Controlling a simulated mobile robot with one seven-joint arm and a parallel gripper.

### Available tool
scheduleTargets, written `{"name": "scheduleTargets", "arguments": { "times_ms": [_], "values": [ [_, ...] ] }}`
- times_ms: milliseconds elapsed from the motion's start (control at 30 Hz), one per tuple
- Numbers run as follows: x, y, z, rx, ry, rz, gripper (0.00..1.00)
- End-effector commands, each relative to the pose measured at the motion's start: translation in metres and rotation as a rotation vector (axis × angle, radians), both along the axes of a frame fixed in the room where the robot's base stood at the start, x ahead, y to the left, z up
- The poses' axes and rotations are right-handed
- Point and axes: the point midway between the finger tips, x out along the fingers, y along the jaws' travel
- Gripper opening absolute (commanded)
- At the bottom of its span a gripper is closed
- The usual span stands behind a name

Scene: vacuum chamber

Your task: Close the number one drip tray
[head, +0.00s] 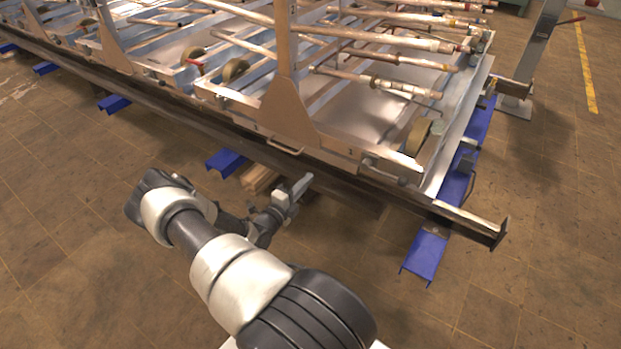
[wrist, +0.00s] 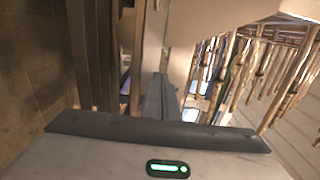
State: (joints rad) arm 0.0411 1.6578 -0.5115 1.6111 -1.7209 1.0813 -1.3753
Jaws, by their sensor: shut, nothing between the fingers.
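The number one drip tray (head: 345,151) is the shallow metal tray at the right end of the rack in the head view. A small mark like a 1 shows on its front edge, behind the dark front rail. How far it stands open I cannot tell. My gripper (head: 303,186) is shut and empty, in front of and below the rail, left of the tray's marked front and apart from it. In the wrist view my gripper (wrist: 160,98) points along metal beams. The tray cannot be made out surely there.
A dark rail (head: 360,187) runs along the rack's front, its end sticking out at right. Blue floor supports (head: 424,256) and wooden blocks (head: 257,178) lie low beneath it. Copper-coloured pipes (head: 390,44) fill the rack above. Open floor lies in front and at right.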

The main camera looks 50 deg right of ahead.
Motion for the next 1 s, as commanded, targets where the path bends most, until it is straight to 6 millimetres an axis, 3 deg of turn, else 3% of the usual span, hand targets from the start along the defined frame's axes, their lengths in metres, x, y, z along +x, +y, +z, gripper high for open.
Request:
{"name": "scheduleTargets", "arguments": {
  "times_ms": [300,500,700,1000],
  "values": [
    [0.004,-0.069,-0.002,0.001,-0.003,-0.003,0.0],
    [0.007,-0.103,-0.002,0.001,-0.002,-0.002,0.0],
    [0.009,-0.12,0.0,0.003,0.0,0.001,0.0],
    [0.01,-0.122,0.001,0.003,0.0,0.001,0.0]
  ]
}}
